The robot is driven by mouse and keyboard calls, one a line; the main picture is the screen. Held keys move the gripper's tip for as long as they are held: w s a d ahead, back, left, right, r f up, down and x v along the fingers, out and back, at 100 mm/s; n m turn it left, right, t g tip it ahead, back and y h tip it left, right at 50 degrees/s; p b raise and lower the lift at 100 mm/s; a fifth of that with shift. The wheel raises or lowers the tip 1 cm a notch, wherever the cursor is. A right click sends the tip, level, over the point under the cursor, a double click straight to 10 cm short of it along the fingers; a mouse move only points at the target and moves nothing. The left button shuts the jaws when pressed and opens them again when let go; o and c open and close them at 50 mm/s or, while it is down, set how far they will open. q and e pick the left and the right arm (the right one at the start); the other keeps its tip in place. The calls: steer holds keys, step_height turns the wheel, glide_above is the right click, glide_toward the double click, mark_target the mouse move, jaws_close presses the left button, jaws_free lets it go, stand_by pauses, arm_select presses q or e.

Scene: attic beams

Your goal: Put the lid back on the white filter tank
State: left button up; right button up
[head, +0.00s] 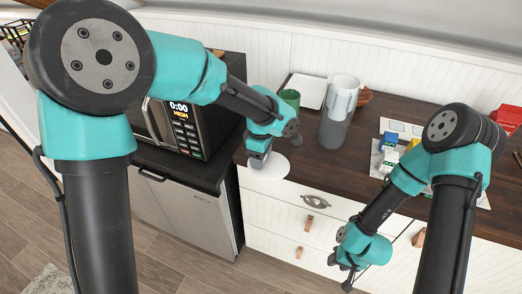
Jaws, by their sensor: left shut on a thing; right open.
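The filter tank (334,128) stands upright on the dark wooden counter, with a grey see-through lower part and a white upper part. A white round lid (276,169) is at the counter's front edge, left of the tank and apart from it. My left gripper (259,163) is shut on the lid near its left side; the fingertips are partly hidden. My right gripper (346,278) is open and empty, low in front of the white drawers.
A green cup (290,98) and a white square plate (309,92) are behind the lid. A microwave (185,128) is at left. Small boxes (389,140) lie on the right of the counter.

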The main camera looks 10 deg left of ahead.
stand_by(0.5)
arm_select(q)
steer(key=shift+w+a+r+m, duration=0.2)
steer(key=shift+a+r+m, duration=0.1)
steer(key=w+a+r+m, duration=0.3)
steer(key=a+r+m, duration=0.6)
steer(key=a+m, duration=0.5)
steer(key=shift+w+a+r, duration=0.2)
steer(key=shift+w+r, duration=0.15)
steer(key=shift+r, duration=0.05)
